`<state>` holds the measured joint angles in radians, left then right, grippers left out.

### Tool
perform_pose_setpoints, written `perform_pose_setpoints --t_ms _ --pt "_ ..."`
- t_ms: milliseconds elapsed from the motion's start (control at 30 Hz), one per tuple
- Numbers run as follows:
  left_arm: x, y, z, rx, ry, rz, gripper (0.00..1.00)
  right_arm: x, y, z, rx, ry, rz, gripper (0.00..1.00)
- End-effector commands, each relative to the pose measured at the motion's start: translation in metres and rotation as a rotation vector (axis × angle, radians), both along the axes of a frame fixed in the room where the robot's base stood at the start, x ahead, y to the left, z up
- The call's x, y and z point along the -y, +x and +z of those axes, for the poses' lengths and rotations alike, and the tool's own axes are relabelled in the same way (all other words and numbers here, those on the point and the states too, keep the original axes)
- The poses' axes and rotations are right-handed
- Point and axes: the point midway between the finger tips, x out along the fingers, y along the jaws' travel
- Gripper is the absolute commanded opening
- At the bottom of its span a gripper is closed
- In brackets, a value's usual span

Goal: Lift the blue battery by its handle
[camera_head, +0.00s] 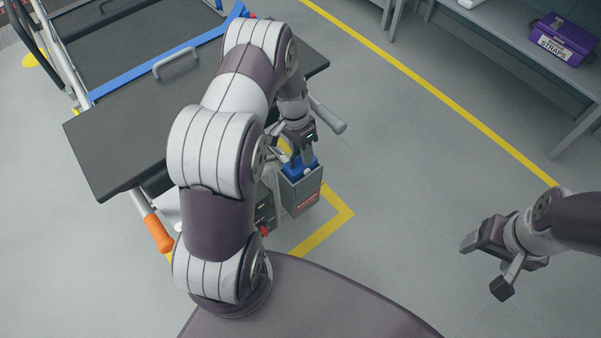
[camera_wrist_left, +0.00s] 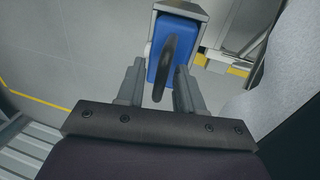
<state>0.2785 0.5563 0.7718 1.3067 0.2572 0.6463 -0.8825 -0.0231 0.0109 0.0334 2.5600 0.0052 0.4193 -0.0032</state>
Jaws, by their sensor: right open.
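The blue battery (camera_head: 297,170) sits in the top of a grey box-shaped holder (camera_head: 302,191), partly hidden by my left gripper. In the left wrist view, the blue battery (camera_wrist_left: 158,42) has a dark curved handle (camera_wrist_left: 166,68) that reaches back between the fingertips. My left gripper (camera_wrist_left: 157,82) is open, with a finger on either side of the handle's near end and visible gaps between. In the head view, my left gripper (camera_head: 297,152) is just above the battery. My right gripper (camera_head: 482,265) is open and empty over the floor at the right.
A dark platform (camera_head: 115,130) with a blue-edged frame stands behind and left of the holder. A grey cylindrical bar (camera_head: 328,116) is close to my left gripper. A purple straps box (camera_head: 562,38) sits on a bench at top right. The floor between is clear.

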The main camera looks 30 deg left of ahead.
Motion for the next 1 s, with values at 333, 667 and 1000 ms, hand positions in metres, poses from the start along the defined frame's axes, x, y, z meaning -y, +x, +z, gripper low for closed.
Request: perform_pose_setpoints --t_ms 333,667,1000 --pt "0.0001 0.0003 -0.0002 0.001 0.001 0.001 0.0 0.0 0.0001 0.0004 0.0 0.0 0.0 0.72" --pt "-0.0001 0.0003 -0.0001 0.001 0.001 0.001 0.0 0.0 0.0001 0.0003 0.0 0.0 0.0 0.72" --pt "-0.0001 0.0003 -0.0001 0.001 0.001 0.001 0.0 0.0 0.0001 0.0003 0.0 0.0 0.0 0.72"
